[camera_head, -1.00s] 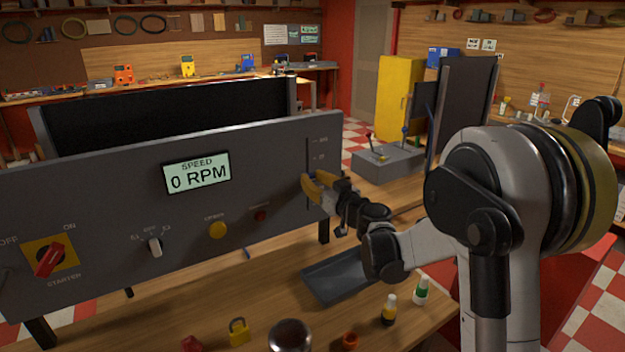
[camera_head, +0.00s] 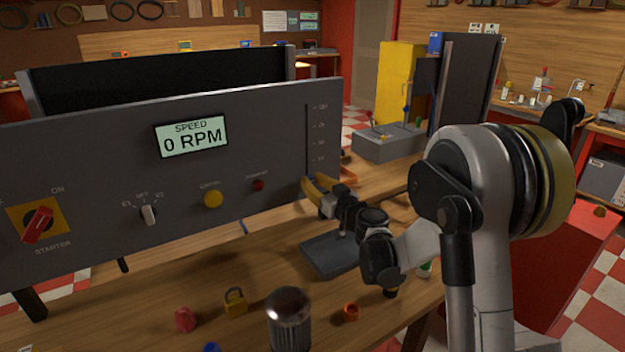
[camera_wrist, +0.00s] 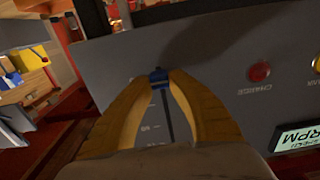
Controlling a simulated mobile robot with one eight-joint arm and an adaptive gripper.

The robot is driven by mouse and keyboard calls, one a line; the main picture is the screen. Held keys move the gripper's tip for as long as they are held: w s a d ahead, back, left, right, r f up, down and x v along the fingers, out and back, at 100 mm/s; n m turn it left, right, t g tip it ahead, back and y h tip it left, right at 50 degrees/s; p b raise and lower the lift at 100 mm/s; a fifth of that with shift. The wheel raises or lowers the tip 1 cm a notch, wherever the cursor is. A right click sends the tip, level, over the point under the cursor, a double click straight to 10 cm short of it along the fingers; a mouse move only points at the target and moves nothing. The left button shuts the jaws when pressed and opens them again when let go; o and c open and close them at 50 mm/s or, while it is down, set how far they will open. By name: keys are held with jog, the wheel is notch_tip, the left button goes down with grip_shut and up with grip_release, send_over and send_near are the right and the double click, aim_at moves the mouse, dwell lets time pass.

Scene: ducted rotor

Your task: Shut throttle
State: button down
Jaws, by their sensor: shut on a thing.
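The grey control panel (camera_head: 265,140) has a vertical throttle slot (camera_head: 307,135) with scale marks near its right end. My gripper (camera_head: 309,183) is at the bottom end of this slot. In the wrist view, the yellow fingers of my gripper (camera_wrist: 158,78) are shut on a small blue throttle knob (camera_wrist: 158,76). The knob sits at the end of the dark slot (camera_wrist: 168,115), whose visible length runs back between the fingers. In the head view the knob is hidden by the fingers. The speed display (camera_head: 191,138) reads 0 RPM.
A red starter switch (camera_head: 38,224), a selector knob (camera_head: 148,214), a yellow button (camera_head: 213,199) and a small red button (camera_head: 258,185) are on the panel. A grey tray (camera_head: 325,256), a yellow padlock (camera_head: 235,302) and bottles are on the wooden table (camera_head: 170,300) below.

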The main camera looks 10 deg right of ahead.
jog(key=c, duration=1.2)
grip_release()
jog(key=shift+w+f, duration=0.15)
jog(key=v, duration=1.2)
